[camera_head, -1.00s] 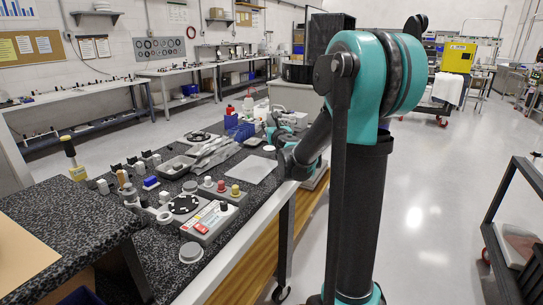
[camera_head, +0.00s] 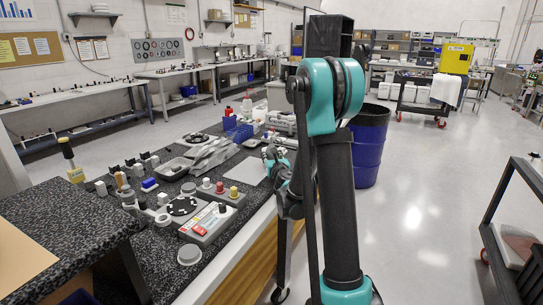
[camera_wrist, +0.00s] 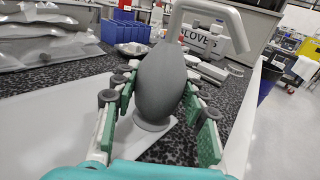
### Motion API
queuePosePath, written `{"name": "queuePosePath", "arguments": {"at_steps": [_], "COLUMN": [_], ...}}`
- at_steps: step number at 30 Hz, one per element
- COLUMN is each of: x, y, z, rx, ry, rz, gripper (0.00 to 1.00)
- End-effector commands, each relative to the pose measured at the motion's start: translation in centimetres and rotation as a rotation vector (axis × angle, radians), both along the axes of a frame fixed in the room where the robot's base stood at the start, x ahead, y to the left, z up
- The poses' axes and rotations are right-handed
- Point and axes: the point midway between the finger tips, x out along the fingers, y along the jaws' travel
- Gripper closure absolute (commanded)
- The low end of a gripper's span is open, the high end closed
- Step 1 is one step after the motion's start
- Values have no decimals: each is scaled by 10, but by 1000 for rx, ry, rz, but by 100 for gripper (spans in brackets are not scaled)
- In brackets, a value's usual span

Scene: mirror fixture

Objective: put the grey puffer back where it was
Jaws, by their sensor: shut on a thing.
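The grey puffer (camera_wrist: 160,75) is a smooth oval bulb with a round flared base, upright in the middle of the wrist view. My gripper (camera_wrist: 163,92) is shut on it, with green-padded fingers on its left and right sides. The base is over the edge of a pale flat sheet (camera_wrist: 65,128) and the speckled bench; I cannot tell whether it touches. In the head view my gripper (camera_head: 273,158) is at the bench's right side, beside the pale sheet (camera_head: 247,171). The puffer is too small to make out there.
Silvery bags (camera_wrist: 40,40) lie left of the puffer, with blue bins (camera_wrist: 125,32) behind. A grey bent-tube stand (camera_wrist: 205,12) and a box marked "LOVES" (camera_wrist: 203,40) are close behind it. A control box (camera_head: 208,222) stands nearer on the bench. A blue barrel (camera_head: 368,150) stands on the floor.

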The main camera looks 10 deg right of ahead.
Motion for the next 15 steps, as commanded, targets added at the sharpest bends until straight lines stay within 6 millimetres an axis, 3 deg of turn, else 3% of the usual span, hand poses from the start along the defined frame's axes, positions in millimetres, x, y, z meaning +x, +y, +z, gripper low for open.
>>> {"name": "queuePosePath", "arguments": {"at_steps": [11, 12, 15], "x": [0, 0, 0], "y": [0, 0, 0], "z": [-3, -3, -3], "rx": [0, 0, 0], "ry": [0, 0, 0], "rz": [0, 0, 0], "gripper": [68, 53, 40]}}
